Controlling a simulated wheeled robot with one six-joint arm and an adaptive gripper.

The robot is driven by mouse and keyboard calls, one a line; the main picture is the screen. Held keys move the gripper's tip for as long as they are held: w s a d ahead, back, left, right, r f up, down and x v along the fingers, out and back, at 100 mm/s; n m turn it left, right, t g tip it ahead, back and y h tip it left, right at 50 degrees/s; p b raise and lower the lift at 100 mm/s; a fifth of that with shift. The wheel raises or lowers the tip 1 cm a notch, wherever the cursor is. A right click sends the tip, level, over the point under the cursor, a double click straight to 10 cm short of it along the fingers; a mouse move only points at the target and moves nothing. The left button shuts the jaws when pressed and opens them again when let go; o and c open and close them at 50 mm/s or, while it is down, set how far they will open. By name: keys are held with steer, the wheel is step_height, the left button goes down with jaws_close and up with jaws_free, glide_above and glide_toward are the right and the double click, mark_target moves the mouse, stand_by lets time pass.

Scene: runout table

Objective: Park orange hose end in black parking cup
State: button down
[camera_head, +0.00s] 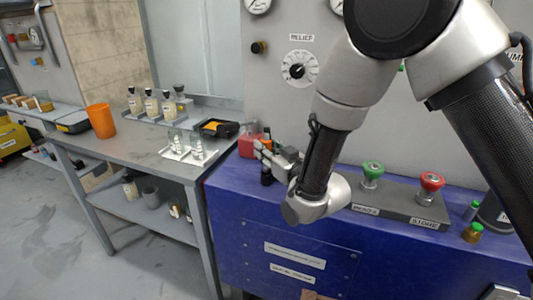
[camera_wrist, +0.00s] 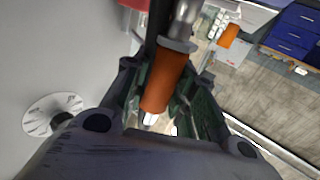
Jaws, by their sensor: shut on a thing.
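In the wrist view the orange hose end (camera_wrist: 165,82) is a smooth orange sleeve with a grey metal collar and a bright metal tip. My gripper (camera_wrist: 168,100) is shut on it, with its dark green pads on either side of the sleeve. In the head view my gripper (camera_head: 270,158) is above the left end of the blue bench, and the hose end is mostly hidden there. A small black cylinder (camera_head: 266,176) shows just below the fingers; I cannot tell whether it is the black parking cup. No other cup-like black holder shows clearly.
A red block (camera_head: 248,146) is close behind my gripper. The blue bench (camera_head: 285,232) carries a green knob (camera_head: 372,170) and a red knob (camera_head: 431,182) to the right. The grey side table (camera_head: 135,145) holds bottles, an orange cup (camera_head: 101,120) and a black tray (camera_head: 232,131).

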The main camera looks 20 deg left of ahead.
steer(key=shift+r, duration=0.4)
steer(key=shift+f, duration=1.75)
stand_by(0.8)
steer(key=shift+f, duration=0.1)
steer(key=c, duration=1.1)
jaws_free()
steer(key=v, duration=1.2)
